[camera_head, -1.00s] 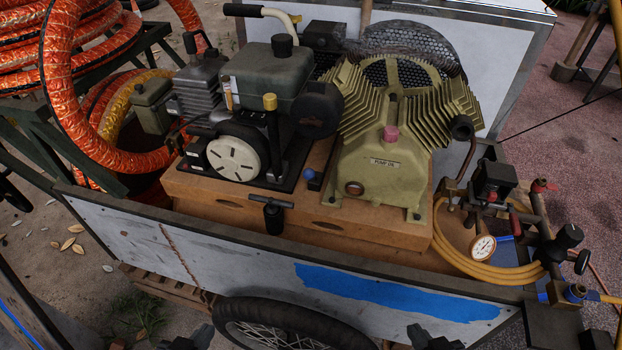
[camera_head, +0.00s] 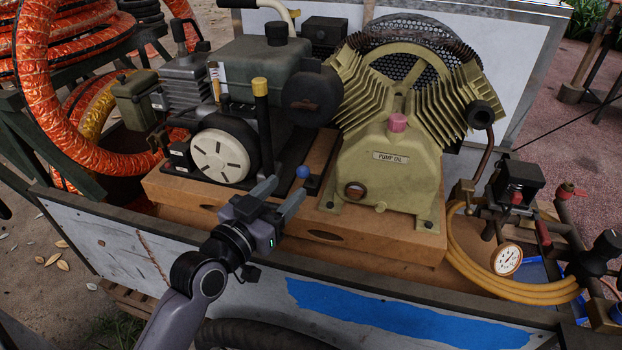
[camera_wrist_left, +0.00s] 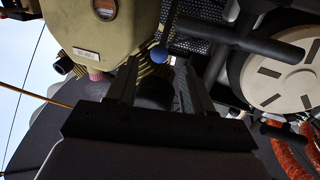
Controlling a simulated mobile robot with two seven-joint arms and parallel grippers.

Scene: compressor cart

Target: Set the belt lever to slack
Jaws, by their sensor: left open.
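No part is labelled as the belt lever. Two candidates show: an upright black lever with a yellow top (camera_head: 261,88) beside the cream slotted disc (camera_head: 220,156), and a small blue ball knob (camera_head: 302,172) low between the engine and the pump. My left gripper (camera_head: 283,190) is open, its fingers pointing up and away just in front of the blue knob. In the left wrist view the blue knob (camera_wrist_left: 159,54) shows on a dark rod, beyond and between the open fingers (camera_wrist_left: 158,82); no contact can be made out. My right gripper is out of view.
The tan finned pump (camera_head: 390,185) stands right of the knob. A gauge (camera_head: 506,259), yellow hose and valves crowd the right end.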

